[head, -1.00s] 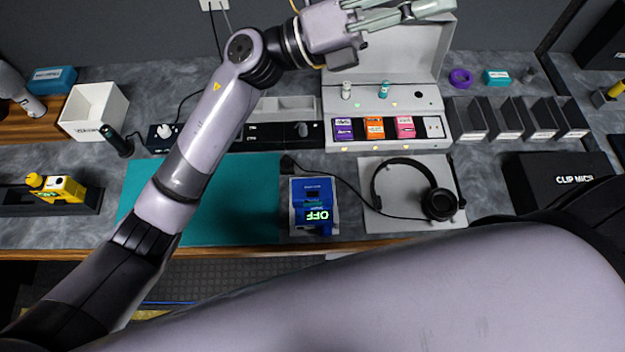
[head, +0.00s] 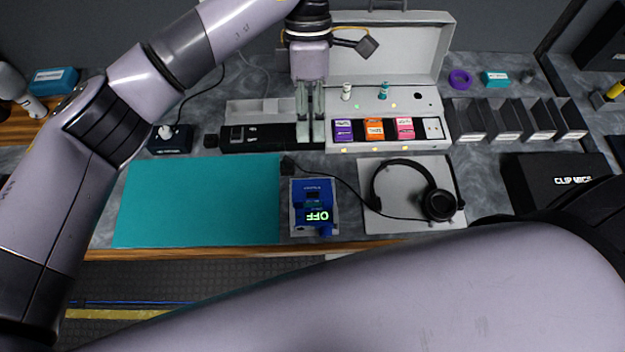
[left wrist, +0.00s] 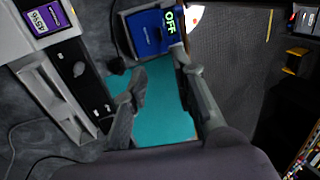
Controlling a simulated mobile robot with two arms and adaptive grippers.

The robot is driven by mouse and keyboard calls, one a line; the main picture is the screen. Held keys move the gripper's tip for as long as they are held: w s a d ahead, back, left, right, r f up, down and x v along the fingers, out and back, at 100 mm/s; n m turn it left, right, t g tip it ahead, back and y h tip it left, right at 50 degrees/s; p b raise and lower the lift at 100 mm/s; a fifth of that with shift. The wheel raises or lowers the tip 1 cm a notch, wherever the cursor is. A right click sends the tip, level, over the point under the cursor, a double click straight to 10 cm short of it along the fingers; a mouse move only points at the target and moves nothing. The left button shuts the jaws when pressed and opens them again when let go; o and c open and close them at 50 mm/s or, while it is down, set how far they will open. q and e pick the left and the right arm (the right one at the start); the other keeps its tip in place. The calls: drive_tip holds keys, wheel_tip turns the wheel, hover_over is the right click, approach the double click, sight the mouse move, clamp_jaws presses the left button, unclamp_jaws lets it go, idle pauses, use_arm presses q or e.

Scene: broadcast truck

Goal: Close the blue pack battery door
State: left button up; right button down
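The blue pack (head: 312,190) lies in a grey holder near the table's front edge, its green "OFF" display facing up. A small blue part (head: 325,230) juts out at its front end; I cannot tell clearly whether this is the battery door or how far it stands open. The pack also shows at the top of the left wrist view (left wrist: 150,32). My left gripper (head: 311,143) points down behind the pack, beside the charger case, apart from the pack. Its fingers are apart and empty in the left wrist view (left wrist: 160,68). My right gripper is out of view.
A teal mat (head: 200,205) lies left of the pack. Headphones (head: 438,203) on a pale board stand to its right, with a cable running behind the pack. The open grey case (head: 385,148) holds purple, orange and pink packs. A black panel (head: 262,140) lies beside my gripper.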

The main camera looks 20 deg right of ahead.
sight(312, 192)
use_arm(q)
drive_tip(key=p+x, duration=0.5)
drive_tip(key=x, duration=0.9)
drive_tip(key=shift+s, duration=0.15)
drive_tip(key=shift+s+f, duration=0.1)
drive_tip(key=shift+f, duration=0.3)
drive_tip(key=shift+c, duration=0.2)
clamp_jaws()
